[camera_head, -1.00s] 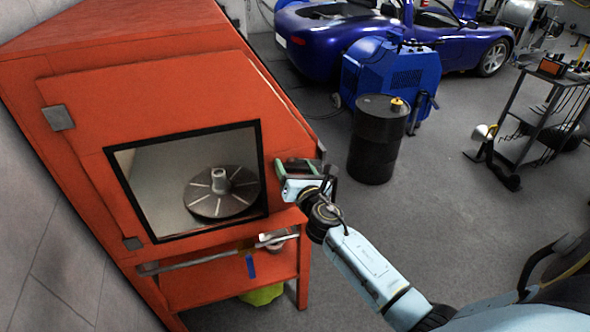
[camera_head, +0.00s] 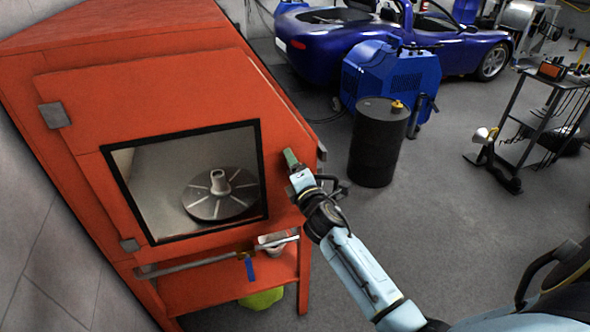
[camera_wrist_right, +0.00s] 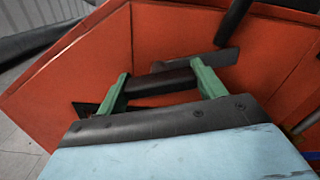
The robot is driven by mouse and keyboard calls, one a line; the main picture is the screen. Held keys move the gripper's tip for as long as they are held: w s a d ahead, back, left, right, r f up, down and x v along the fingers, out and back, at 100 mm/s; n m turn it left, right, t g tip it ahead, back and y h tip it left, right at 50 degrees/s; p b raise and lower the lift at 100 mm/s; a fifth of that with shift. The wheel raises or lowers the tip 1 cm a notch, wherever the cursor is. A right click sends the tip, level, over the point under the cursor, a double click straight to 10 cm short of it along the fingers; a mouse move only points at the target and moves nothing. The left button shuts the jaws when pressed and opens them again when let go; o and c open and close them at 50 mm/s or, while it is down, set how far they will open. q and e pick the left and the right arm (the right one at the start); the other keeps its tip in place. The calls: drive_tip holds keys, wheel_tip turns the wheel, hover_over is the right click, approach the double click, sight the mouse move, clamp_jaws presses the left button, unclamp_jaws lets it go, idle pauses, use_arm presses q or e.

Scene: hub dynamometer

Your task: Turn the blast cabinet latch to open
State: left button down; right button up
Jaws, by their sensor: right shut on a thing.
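The orange blast cabinet (camera_head: 190,95) stands at the left, its windowed front door (camera_head: 85,120) appearing closed. My right gripper (camera_head: 291,160) is at the right edge of the door, beside the window. In the right wrist view its green fingers (camera_wrist_right: 160,76) are on either side of a dark bar, the latch handle (camera_wrist_right: 158,84), and are shut on it. The bar runs across between the fingers, close to the orange panel (camera_wrist_right: 165,40). In the head view the gripper hides the latch. My left gripper is not in view.
A slotted disc (camera_head: 220,195) shows through the window. A grey rail (camera_head: 215,258) crosses below the door. A black drum (camera_head: 378,140) stands right of the cabinet, near a blue machine (camera_head: 390,80).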

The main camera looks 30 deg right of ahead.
drive_tip(key=shift+m, duration=2)
drive_tip(key=o, duration=1)
drive_tip(key=v, duration=1.3)
drive_tip(key=shift+s+a, duration=0.1)
drive_tip(key=shift+s, duration=0.05)
